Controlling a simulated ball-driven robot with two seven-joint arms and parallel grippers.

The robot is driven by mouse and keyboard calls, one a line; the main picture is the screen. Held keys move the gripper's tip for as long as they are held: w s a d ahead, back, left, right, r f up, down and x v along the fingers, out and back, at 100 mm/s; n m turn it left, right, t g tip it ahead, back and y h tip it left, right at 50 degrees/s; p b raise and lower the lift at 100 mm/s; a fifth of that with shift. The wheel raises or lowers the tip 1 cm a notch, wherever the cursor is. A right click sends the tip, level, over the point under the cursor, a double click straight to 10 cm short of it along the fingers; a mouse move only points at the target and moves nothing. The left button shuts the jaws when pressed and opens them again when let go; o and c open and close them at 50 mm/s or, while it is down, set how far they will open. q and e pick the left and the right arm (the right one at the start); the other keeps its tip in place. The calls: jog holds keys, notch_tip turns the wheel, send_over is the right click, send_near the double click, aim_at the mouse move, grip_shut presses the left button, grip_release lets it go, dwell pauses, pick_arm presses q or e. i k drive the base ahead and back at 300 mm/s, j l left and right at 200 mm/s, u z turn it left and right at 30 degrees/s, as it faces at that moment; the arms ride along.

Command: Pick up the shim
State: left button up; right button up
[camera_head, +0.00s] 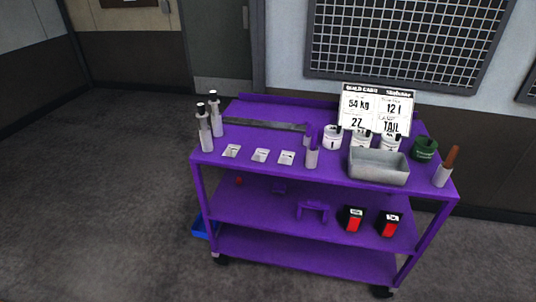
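No part is plainly labelled as the shim, so I cannot tell which piece it is. Three small pale square pieces with dark marks lie in a row on the purple cart's top shelf (225,163): a left one (231,151), a middle one (260,155) and a right one (286,158). A long, flat grey bar (262,125) lies behind them. Neither of my grippers is in view.
Open floor lies left.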

aim_at(260, 154)
jog(key=l+u, duration=0.25)
jog(key=l, duration=0.4)
jog(key=l+u, duration=0.25)
jog(key=l, duration=0.4)
